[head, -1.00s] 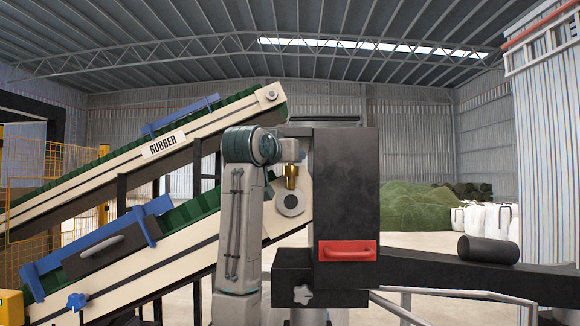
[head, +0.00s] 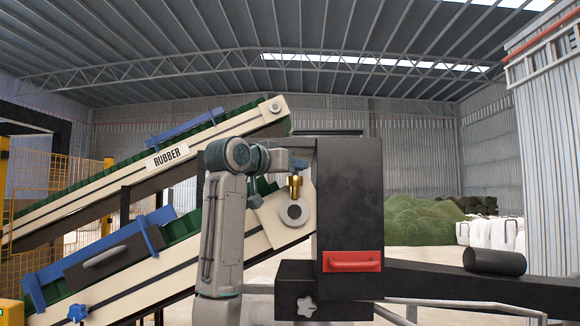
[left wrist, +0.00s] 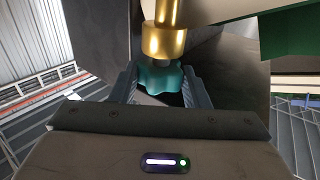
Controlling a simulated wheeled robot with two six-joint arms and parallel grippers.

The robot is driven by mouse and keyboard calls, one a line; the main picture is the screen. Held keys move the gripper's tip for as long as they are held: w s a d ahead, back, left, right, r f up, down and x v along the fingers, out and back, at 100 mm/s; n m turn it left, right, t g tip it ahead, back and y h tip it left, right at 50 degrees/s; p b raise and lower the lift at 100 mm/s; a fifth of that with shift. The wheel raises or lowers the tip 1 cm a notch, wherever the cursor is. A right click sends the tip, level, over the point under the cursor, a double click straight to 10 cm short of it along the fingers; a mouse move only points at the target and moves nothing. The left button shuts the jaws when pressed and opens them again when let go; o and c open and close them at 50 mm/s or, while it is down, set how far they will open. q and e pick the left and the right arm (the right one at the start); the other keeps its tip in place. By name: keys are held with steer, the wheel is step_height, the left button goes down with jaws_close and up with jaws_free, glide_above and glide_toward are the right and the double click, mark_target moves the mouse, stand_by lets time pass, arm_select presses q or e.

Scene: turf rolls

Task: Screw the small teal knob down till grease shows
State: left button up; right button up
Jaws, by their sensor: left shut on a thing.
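The small teal knob (left wrist: 158,77) sits between the fingers of my left gripper (left wrist: 161,86) in the left wrist view, and the fingers are shut on its lobed rim. A brass fitting (left wrist: 166,42) is right beside the knob, in line with it. In the head view the brass fitting (head: 295,187) shows beside the black housing, just below the end of my left arm. The knob cannot be made out there. No grease can be made out. My right gripper is not in view.
The black housing (head: 348,195) with a red handle (head: 352,261) stands right of the fitting. A cream roller end (head: 294,212) of the lower conveyor is just below it. A pale star knob (head: 306,306), a blue star knob (head: 77,312) and a black roll (head: 494,261) are farther off.

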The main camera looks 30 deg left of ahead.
arm_select(q)
steer(key=o, duration=0.8)
steer(key=shift+o, duration=0.9)
steer(key=shift+s+d+r, duration=0.1)
steer(key=shift+d+r, duration=0.05)
steer(key=shift+d, duration=0.05)
steer(key=shift+a, duration=0.1)
